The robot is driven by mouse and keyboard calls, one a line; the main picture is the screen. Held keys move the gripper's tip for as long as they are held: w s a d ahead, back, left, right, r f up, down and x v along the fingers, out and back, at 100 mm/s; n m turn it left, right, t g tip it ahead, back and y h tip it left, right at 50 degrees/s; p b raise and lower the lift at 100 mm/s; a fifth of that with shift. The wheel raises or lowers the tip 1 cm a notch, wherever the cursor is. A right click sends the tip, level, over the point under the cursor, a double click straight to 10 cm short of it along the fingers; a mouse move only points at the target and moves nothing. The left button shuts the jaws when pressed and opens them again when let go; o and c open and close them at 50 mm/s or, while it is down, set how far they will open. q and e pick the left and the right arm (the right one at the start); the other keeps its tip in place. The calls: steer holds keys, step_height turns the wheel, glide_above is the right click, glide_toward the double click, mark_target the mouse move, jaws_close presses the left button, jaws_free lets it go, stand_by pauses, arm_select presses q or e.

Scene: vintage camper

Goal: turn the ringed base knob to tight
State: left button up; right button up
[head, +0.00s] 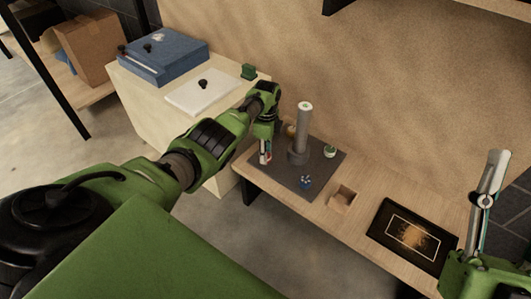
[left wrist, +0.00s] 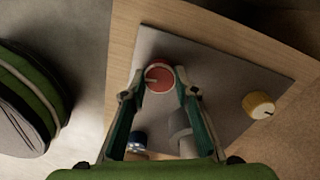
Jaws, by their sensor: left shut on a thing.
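The red knob (left wrist: 160,78) has a pale ring around it and a white pointer line that points left in the left wrist view. It sits on a dark grey base plate (head: 325,168). My left gripper (head: 265,158) is shut on the red knob, one fingertip on each side of it, as the left wrist view (left wrist: 159,92) shows. In the head view my fingers mostly hide this knob. My right gripper (head: 489,190) is at the right edge of the head view, away from the plate; its opening is unclear.
A grey post (head: 300,140) stands on the plate. A yellow knob (left wrist: 258,104), a blue knob (head: 306,182) and a green knob (head: 329,151) surround it. A small wooden box (head: 342,198) and a dark framed panel (head: 411,236) lie on the bench to the right.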

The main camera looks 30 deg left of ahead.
stand_by(0.4)
arm_select(q)
steer(key=o, duration=1.1)
steer(key=shift+r, duration=0.1)
steer(key=r, duration=1.1)
steer(key=shift+w+a+r, duration=0.1)
steer(key=shift+w+r, duration=0.15)
steer(key=shift+r, duration=0.15)
